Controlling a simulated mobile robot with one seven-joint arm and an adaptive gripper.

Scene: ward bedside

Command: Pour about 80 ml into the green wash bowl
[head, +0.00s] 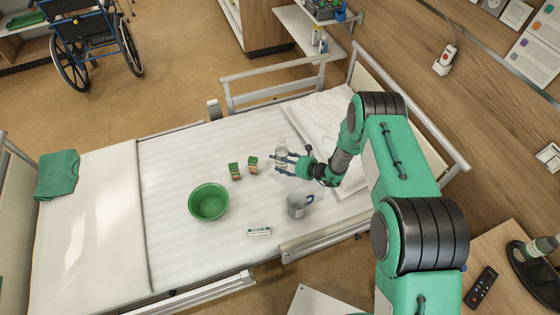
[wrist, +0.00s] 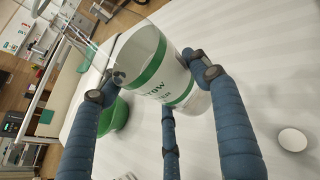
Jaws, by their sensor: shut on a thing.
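The green wash bowl (head: 209,202) stands on the white bed, left of my gripper, and its inside looks empty. It also shows behind the fingers in the wrist view (wrist: 115,116). My gripper (head: 284,164) is shut on a clear container (head: 281,153) with a white label and green bands. The wrist view shows this container (wrist: 155,62) between my blue fingers (wrist: 160,85). In the head view it looks roughly upright, above the bed and apart from the bowl. Its liquid level cannot be made out.
Two small green-and-orange cartons (head: 235,171) (head: 253,165) stand between bowl and gripper. A grey mug (head: 297,207) with a blue handle and a white-green box (head: 259,232) are nearer the front. A pillow (head: 315,125) and bed rails (head: 275,82) lie around.

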